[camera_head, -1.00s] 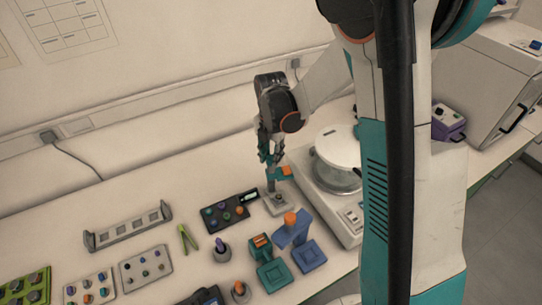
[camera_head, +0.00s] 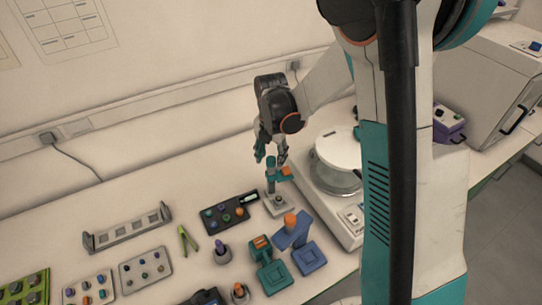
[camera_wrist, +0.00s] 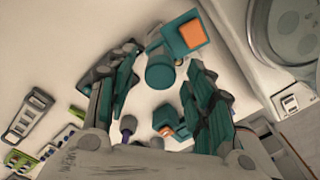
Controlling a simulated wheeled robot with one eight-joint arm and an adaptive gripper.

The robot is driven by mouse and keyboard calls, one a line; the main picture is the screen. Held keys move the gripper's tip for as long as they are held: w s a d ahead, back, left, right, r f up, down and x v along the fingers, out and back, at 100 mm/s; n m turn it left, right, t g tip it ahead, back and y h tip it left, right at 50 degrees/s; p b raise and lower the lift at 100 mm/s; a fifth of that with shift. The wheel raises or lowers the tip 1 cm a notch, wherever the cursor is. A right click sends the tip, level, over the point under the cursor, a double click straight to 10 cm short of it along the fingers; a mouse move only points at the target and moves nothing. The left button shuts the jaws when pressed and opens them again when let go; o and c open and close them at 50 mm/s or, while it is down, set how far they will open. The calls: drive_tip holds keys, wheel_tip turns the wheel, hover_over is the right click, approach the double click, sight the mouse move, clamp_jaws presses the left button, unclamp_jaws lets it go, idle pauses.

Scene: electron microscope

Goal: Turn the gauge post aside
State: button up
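The gauge post (camera_head: 271,178) is a short teal post with an arm that ends in an orange-faced block (camera_head: 286,171). It stands upright on a small grey base plate (camera_head: 279,208). In the wrist view the round top of the post (camera_wrist: 160,74) shows between my fingers, and its arm points up and to the right to the orange face (camera_wrist: 193,34). My gripper (camera_head: 271,156) is open, pointing down, just above the post top, with a finger to each side. The fingers appear apart from the post.
A white instrument with a round lidded chamber (camera_head: 340,150) stands close on the right. A dark knob panel (camera_head: 229,213) lies to the left. A blue stand (camera_head: 293,236) and a teal stand (camera_head: 268,262) are in front. The bench behind the post is clear.

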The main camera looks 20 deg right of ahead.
wheel_tip(320, 180, up, 12)
idle(0.6)
idle(0.4)
drive_tip(key=s+r+m+t+b, duration=0.1)
drive_tip(key=s+r+m+t, duration=0.1)
drive_tip(key=s+m, duration=0.9)
drive_tip(key=s+d+r+m+t+b, duration=0.1)
drive_tip(key=s+m+t, duration=0.4)
drive_tip(key=s+m, duration=0.6)
drive_tip(key=shift+r+m+b, duration=0.3)
drive_tip(key=shift+r+m, duration=0.55)
drive_tip(key=shift+m, duration=1.85)
